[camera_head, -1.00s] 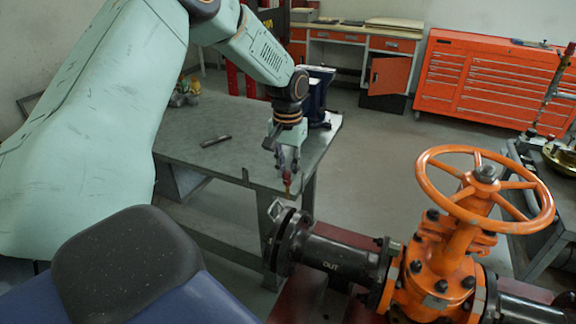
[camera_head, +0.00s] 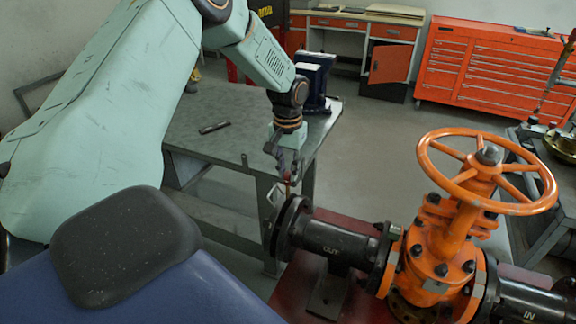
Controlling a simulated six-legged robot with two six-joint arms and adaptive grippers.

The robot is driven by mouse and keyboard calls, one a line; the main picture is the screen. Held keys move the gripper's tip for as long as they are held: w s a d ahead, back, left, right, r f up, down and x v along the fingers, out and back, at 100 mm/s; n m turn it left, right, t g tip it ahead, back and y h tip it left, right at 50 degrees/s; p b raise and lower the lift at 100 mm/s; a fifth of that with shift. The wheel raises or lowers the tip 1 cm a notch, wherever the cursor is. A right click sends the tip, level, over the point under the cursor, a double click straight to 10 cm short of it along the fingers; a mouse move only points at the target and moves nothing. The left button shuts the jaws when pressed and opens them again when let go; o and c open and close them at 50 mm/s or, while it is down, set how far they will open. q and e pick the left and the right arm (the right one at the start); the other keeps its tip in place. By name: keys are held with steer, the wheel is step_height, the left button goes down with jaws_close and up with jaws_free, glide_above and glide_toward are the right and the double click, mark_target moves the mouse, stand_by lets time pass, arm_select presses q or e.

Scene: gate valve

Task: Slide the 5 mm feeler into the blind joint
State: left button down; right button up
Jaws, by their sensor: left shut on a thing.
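My left gripper (camera_head: 287,168) points down just above the blind joint and is shut on a small, thin red piece (camera_head: 288,183), which I take to be the feeler. Only a little of it shows below the fingers, and its size cannot be read. The blind joint (camera_head: 291,230) is the pair of dark flanges at the left end of the black pipe marked OUT (camera_head: 335,243). The red piece is close above the top of the flanges; I cannot tell if it touches them or enters the gap. My right gripper is not in view.
The orange gate valve with its handwheel (camera_head: 487,170) stands right of the pipe. A grey workbench (camera_head: 230,150) behind the gripper carries a dark bar (camera_head: 214,127) and a blue vise (camera_head: 313,80). An orange tool cabinet (camera_head: 480,75) stands at the back.

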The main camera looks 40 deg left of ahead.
mark_target(288, 188)
arm_select(q)
steer(key=shift+f, duration=0.2)
stand_by(0.3)
steer(key=shift+p, duration=1.1)
stand_by(1.2)
steer(key=shift+f+b, duration=1.7)
steer(key=shift+f, duration=1.45)
steer(key=c, duration=1.1)
jaws_free()
steer(key=shift+c, duration=0.2)
steer(key=shift+r, duration=0.1)
step_height(288, 188, up, 12)
steer(key=shift+f, duration=0.1)
